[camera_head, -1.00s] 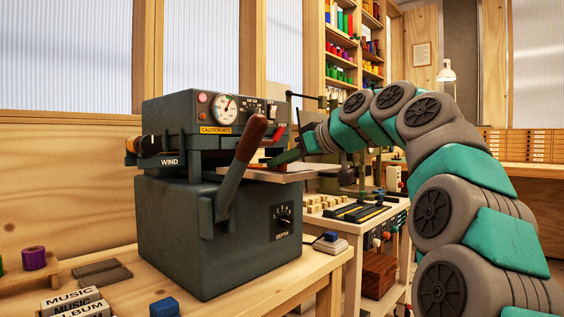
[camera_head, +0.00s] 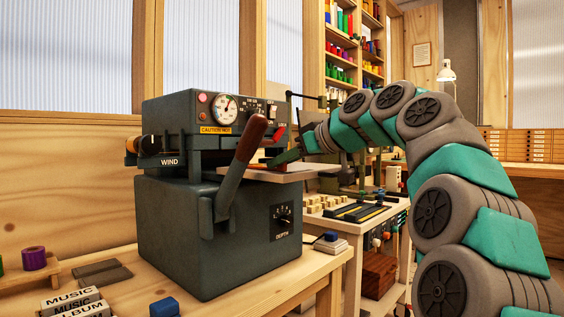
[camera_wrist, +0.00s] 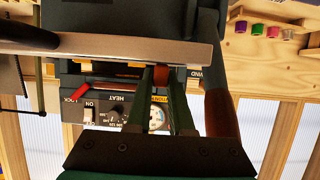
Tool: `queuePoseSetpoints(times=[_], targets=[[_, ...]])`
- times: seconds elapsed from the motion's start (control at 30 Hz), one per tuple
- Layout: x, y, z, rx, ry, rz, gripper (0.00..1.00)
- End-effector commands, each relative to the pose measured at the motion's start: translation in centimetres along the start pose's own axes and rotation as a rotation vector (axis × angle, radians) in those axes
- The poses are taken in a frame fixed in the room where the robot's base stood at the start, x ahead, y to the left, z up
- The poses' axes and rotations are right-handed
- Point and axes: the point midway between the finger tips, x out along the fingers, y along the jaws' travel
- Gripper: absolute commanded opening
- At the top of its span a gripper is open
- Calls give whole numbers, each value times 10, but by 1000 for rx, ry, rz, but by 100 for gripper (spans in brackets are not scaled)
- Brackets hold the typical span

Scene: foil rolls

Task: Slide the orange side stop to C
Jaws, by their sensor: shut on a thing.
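The orange side stop (camera_wrist: 162,77) shows in the wrist view as a small orange-brown block at the edge of the metal plate (camera_wrist: 110,50). My gripper (camera_wrist: 161,74) is shut on it, with one dark green finger on each side. In the head view my gripper (camera_head: 274,161) reaches in from the right over the plate (camera_head: 270,175) of the dark grey machine (camera_head: 215,235). The stop is too small and covered to make out there. I cannot read any letter C in either view.
The lever with a brown handle (camera_head: 248,142) rises just left of my gripper; it also stands close at right in the wrist view (camera_wrist: 221,113). The machine's dial panel (camera_head: 235,110) is behind. A side table (camera_head: 330,222) with small blocks stands to the right.

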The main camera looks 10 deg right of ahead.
Motion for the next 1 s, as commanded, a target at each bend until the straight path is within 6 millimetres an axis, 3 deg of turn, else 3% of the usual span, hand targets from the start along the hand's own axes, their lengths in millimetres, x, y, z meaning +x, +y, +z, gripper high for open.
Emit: queuePoseSetpoints(times=[0.33, 0.7, 0.97, 1.0], targets=[[0, 1, 0, 0, 0, 0, 0], [0, 30, -1, 0, 1, 1, 0], [-1, 30, -1, 0, 2, 2, 0], [-1, 30, -1, 0, 2, 2, 22]])
